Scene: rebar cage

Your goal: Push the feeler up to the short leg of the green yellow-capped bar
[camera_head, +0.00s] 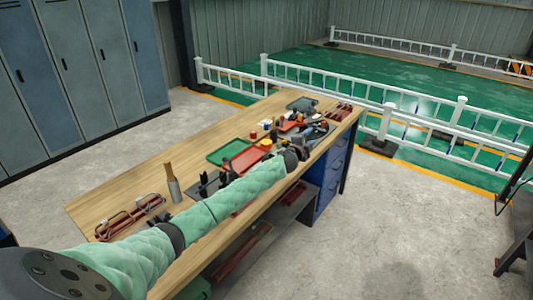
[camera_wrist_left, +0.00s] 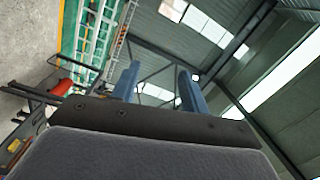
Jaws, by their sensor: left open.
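My left arm reaches in from the lower left over the workbench, and my left gripper (camera_head: 306,143) is at its far end, small and partly lost among the tools at the right part of the bench. In the left wrist view its two blue-grey fingers (camera_wrist_left: 159,88) stand apart with nothing between them, facing the roof and wall. I cannot make out the feeler or the green yellow-capped bar in either view; they may be too small or hidden. My right gripper is not in view.
The wooden workbench (camera_head: 130,182) carries reddish bent bars (camera_head: 128,218), a wooden-topped cylinder (camera_head: 172,183), a green tray (camera_head: 217,156) and a red tray (camera_head: 240,161). Small tools crowd around the gripper. White railings (camera_head: 415,118) stand behind; grey lockers (camera_head: 70,70) stand at left.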

